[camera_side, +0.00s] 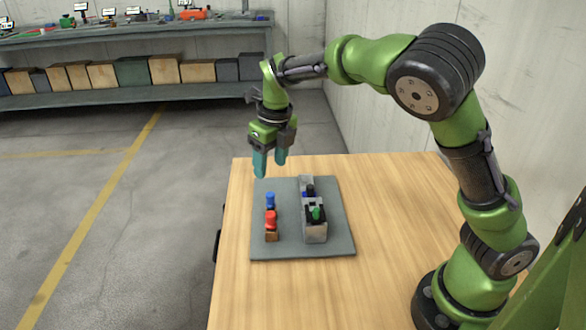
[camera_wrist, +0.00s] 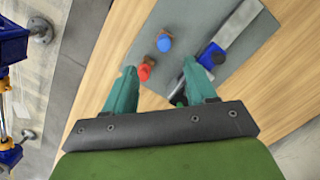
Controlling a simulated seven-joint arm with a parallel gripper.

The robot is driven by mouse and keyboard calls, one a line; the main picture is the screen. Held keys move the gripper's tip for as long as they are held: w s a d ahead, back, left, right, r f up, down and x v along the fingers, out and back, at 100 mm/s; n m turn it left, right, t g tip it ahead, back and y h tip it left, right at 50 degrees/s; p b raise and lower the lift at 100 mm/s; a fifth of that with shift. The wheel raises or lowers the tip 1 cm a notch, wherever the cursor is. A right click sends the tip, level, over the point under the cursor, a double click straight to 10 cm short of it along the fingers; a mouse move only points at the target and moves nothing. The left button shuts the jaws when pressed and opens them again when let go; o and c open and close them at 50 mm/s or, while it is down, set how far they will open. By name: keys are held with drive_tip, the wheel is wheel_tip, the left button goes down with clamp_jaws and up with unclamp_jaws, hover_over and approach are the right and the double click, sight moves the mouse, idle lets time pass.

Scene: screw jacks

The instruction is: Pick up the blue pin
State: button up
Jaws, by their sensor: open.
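The blue pin (camera_side: 270,199) stands upright on the left part of the grey mat (camera_side: 335,245), behind the red pin (camera_side: 271,219). In the wrist view the blue pin (camera_wrist: 164,43) lies beyond my open fingertips, between their lines, with the red pin (camera_wrist: 144,71) nearer the left fingertip. My gripper (camera_side: 269,168) is open and empty, with teal fingers pointing down. It hangs above the far edge of the mat, higher than the blue pin and apart from it. In the wrist view my gripper (camera_wrist: 165,80) shows both fingers spread.
A grey metal jack (camera_side: 314,228) with black and green parts stands right of the pins. A blue part (camera_wrist: 212,56) of it shows in the wrist view. The wooden table (camera_side: 390,215) is clear right of the mat. A shelf (camera_side: 130,97) with boxes stands far behind.

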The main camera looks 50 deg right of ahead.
sight(271, 194)
drive_tip(key=f, duration=0.4)
drive_tip(key=w+f, duration=0.1)
drive_tip(key=f, duration=0.1)
drive_tip(key=shift+d+f, duration=0.1)
drive_tip(key=shift+f, duration=0.05)
drive_tip(key=shift+w+d+f, duration=0.1)
drive_tip(key=shift+d+f, duration=0.05)
drive_tip(key=shift+f, duration=1.15)
drive_tip(key=shift+w+d+f, duration=0.1)
drive_tip(key=shift+f, duration=1.2)
clamp_jaws()
